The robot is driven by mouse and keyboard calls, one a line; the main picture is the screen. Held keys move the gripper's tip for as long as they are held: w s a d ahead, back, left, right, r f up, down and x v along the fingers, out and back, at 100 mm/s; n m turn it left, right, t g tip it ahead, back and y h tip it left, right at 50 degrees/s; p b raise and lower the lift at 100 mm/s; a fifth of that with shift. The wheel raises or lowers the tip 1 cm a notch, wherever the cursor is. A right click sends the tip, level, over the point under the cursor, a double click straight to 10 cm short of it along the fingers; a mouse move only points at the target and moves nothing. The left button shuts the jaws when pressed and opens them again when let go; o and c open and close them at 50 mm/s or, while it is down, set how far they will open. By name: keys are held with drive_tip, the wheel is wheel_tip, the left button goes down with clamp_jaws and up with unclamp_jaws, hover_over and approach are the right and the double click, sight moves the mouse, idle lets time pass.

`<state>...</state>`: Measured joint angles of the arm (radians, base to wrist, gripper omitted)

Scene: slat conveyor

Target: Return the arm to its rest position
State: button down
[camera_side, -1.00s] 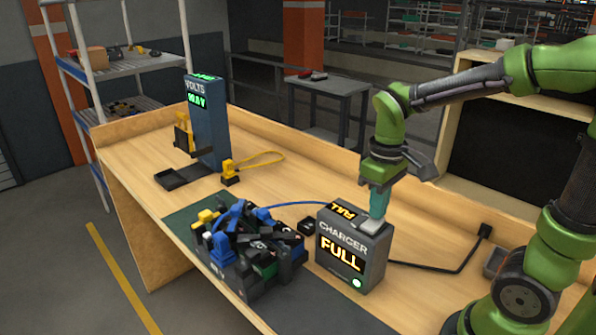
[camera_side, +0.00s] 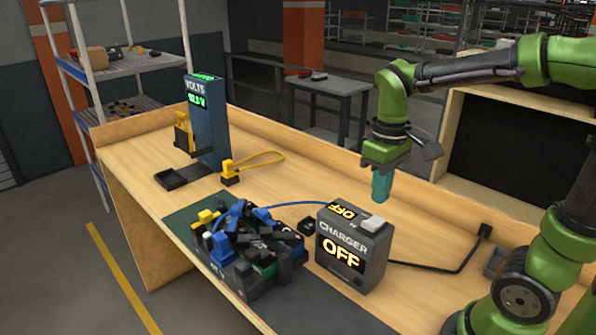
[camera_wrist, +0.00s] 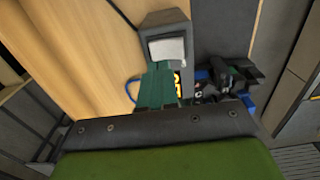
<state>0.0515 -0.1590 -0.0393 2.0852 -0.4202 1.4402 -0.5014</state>
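My gripper (camera_side: 381,195) has teal fingers pointing down, held together with nothing visible between them. It hangs in the air above and slightly behind the charger, apart from it. The grey charger (camera_side: 378,268) stands on the bench, its front and top displays reading OFF. A pale switch (camera_side: 373,223) sits on its top. In the wrist view the teal fingers (camera_wrist: 157,88) lie side by side, just below the pale switch (camera_wrist: 167,50) in the picture.
A blue volt meter (camera_side: 208,130) with a black tray and a yellow-cabled connector (camera_side: 231,172) are farther back. Cables run from the charger. The bench (camera_side: 310,180) behind it is largely clear.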

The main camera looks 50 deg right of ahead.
drive_tip(key=shift+r, duration=0.15)
drive_tip(key=shift+w, duration=0.15)
drive_tip(key=shift+a+f+m+t, duration=0.2)
drive_tip(key=shift+f+m+t, duration=0.1)
drive_tip(key=shift+f+m, duration=0.1)
drive_tip(key=s+a+r+m+t+y, duration=0.2)
drive_tip(key=s+a+r+m+t, duration=0.1)
drive_tip(key=s+a+t, duration=0.1)
drive_tip(key=a+t, duration=0.1)
drive_tip(key=t, duration=0.1)
drive_tip(key=shift+s+a+r+t, duration=0.2)
drive_tip(key=shift+a+r+t, duration=0.05)
drive_tip(key=shift+a+t, duration=0.05)
